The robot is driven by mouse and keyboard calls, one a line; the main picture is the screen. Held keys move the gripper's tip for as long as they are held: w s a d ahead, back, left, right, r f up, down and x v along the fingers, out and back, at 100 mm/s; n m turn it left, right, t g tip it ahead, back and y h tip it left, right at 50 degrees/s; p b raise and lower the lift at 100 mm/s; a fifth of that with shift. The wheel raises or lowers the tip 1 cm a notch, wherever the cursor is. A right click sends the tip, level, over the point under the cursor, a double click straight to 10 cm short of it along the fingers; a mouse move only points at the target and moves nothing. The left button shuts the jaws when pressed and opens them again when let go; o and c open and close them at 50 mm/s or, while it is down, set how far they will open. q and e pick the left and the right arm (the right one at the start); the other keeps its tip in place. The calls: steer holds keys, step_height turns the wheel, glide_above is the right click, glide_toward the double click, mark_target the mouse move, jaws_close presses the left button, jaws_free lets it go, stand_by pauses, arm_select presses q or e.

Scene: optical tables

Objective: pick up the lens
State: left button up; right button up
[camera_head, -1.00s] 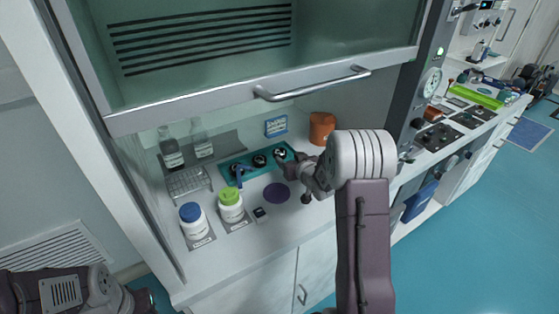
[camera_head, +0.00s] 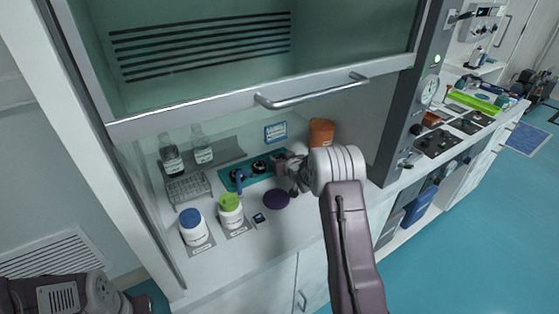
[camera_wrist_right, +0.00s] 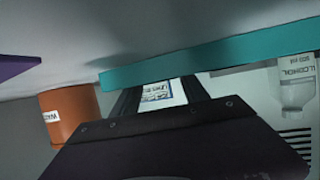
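The lens is not clearly visible now; the right gripper covers the right end of the teal tray (camera_head: 262,181), where a round dark-and-white piece showed earlier. My right gripper (camera_head: 284,160) reaches in over that end. In the right wrist view, its two dark fingers (camera_wrist_right: 160,93) stand apart, with a white-and-blue card visible through the gap. Their tips come up to the edge of the teal tray (camera_wrist_right: 215,57). No lens shows between them. Of my left arm only a part shows at bottom left; its gripper is out of view.
Dark round pieces (camera_head: 258,165) and a blue upright piece (camera_head: 238,180) occupy the tray's left. An orange pot (camera_head: 321,132) stands behind right. A purple disc (camera_head: 276,199), white jars (camera_head: 194,228), a wire rack (camera_head: 188,187) and bottles surround it. The raised sash (camera_head: 225,107) hangs above.

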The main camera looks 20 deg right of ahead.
steer(key=c, duration=0.8)
steer(key=shift+r, duration=0.1)
steer(key=shift+r, duration=0.3)
step_height(320, 180, up, 3)
steer(key=shift+f+p, duration=0.2)
steer(key=shift+p, duration=0.15)
steer(key=s, duration=0.6)
steer(key=s+b, duration=0.1)
steer(key=s, duration=0.5)
steer(key=s+a, duration=0.1)
steer(key=s, duration=0.5)
steer(key=shift+a+b, duration=0.1)
steer(key=shift+b, duration=0.25)
step_height(320, 180, up, 9)
steer(key=p, duration=0.9)
steer(key=shift+w, duration=0.1)
